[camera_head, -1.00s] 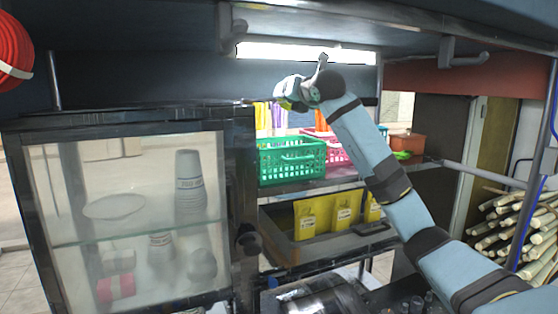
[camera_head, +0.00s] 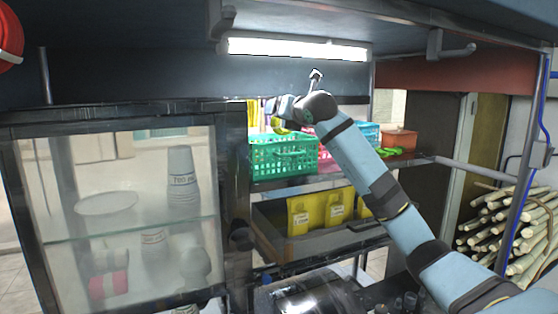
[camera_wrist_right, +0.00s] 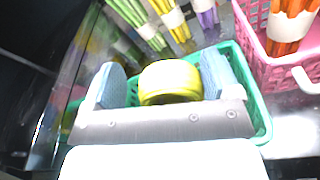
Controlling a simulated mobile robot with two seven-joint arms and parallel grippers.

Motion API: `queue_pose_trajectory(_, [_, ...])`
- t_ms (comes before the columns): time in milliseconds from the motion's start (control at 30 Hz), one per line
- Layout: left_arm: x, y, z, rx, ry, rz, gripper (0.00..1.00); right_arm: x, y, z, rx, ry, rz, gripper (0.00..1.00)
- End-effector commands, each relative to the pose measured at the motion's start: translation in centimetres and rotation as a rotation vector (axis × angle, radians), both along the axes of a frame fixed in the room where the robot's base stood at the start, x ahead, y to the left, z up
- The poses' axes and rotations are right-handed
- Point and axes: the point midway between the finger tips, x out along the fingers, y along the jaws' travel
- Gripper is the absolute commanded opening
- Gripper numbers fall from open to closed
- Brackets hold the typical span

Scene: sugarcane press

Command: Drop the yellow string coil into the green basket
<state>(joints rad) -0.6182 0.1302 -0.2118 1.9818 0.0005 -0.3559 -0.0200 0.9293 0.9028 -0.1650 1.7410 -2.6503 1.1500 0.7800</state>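The yellow string coil (camera_wrist_right: 170,82) shows between the two fingers of my right gripper (camera_wrist_right: 165,78), with a gap on the left finger's side. The fingers are spread wide. The green basket (camera_wrist_right: 262,118) lies below and around the fingers in the wrist view. In the head view my right gripper (camera_head: 277,106) is above the green basket (camera_head: 283,158), and a small yellow patch, likely the coil, shows just below it near the rim. Whether the coil touches the basket floor is hidden. My left gripper is out of view.
A pink basket (camera_wrist_right: 297,72) with orange bundles stands right beside the green one. Tied sticks (camera_wrist_right: 170,18) stand behind. Below the shelf is a tray with yellow packets (camera_head: 322,210). A glass cabinet (camera_head: 130,210) stands left, and a bright lamp (camera_head: 297,49) hangs above.

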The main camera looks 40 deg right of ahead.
Motion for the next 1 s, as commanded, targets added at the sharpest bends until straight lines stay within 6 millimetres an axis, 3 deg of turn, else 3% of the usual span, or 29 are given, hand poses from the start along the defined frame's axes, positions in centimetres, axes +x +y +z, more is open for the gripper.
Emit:
queue_pose_trajectory(67, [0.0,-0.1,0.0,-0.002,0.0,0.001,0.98,0.0,0.0,0.0,0.0,0.0,0.0,0.99])
queue_pose_trajectory(467, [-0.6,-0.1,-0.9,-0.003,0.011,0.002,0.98,-0.9,0.2,0.0,-0.002,-0.002,-0.001,0.99])
queue_pose_trajectory(800, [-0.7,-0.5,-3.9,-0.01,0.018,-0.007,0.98,-7.9,2.0,0.8,-0.003,-0.004,-0.001,0.99])
queue_pose_trajectory(1000, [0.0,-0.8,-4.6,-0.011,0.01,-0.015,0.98,-11.5,3.0,1.5,-0.002,-0.003,0.0,0.99])
